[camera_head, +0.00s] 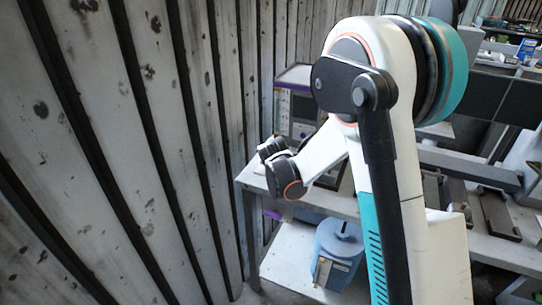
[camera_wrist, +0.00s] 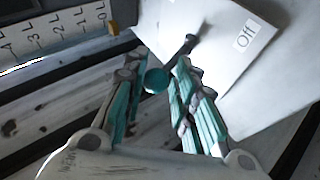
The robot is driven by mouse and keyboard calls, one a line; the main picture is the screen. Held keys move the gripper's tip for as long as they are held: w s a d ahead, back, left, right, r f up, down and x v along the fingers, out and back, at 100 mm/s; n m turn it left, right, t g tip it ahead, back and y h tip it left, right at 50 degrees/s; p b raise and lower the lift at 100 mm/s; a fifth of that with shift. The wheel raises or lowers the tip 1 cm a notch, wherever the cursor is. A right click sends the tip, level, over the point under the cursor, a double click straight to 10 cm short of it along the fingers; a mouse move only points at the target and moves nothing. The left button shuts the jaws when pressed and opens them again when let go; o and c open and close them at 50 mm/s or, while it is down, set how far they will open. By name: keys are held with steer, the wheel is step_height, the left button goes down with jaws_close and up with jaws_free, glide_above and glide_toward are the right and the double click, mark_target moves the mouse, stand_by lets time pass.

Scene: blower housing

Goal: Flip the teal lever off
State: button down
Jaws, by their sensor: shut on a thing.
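The teal lever has a round teal knob (camera_wrist: 156,81) and a dark stem that runs up and right to a white panel (camera_wrist: 205,25). An "Off" label (camera_wrist: 243,36) is on this panel, to the right of the stem. My gripper (camera_wrist: 157,72) has its two teal-padded fingers on either side of the knob, shut on the lever at its knob end. In the head view my arm covers much of the middle, and neither the lever nor my fingertips can be made out.
A numbered scale strip (camera_wrist: 55,35) lies at upper left in the wrist view. In the head view a grey bench (camera_head: 325,203) stands beyond my arm, with a blue canister (camera_head: 338,255) on its lower shelf. A corrugated wall (camera_head: 150,150) fills the left side.

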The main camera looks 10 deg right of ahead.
steer(key=shift+s+a+f+t+h+b, duration=0.2)
steer(key=shift+t+h+b, duration=0.1)
steer(key=shift+t+b, duration=0.45)
steer(key=shift+r+n, duration=0.1)
steer(key=shift+n, duration=0.2)
steer(key=c, duration=1.4)
jaws_free()
steer(key=shift+d, duration=0.1)
steer(key=shift+s, duration=0.1)
steer(key=shift+s+r, duration=0.2)
steer(key=shift+s, duration=0.25)
steer(key=v, duration=1.1)
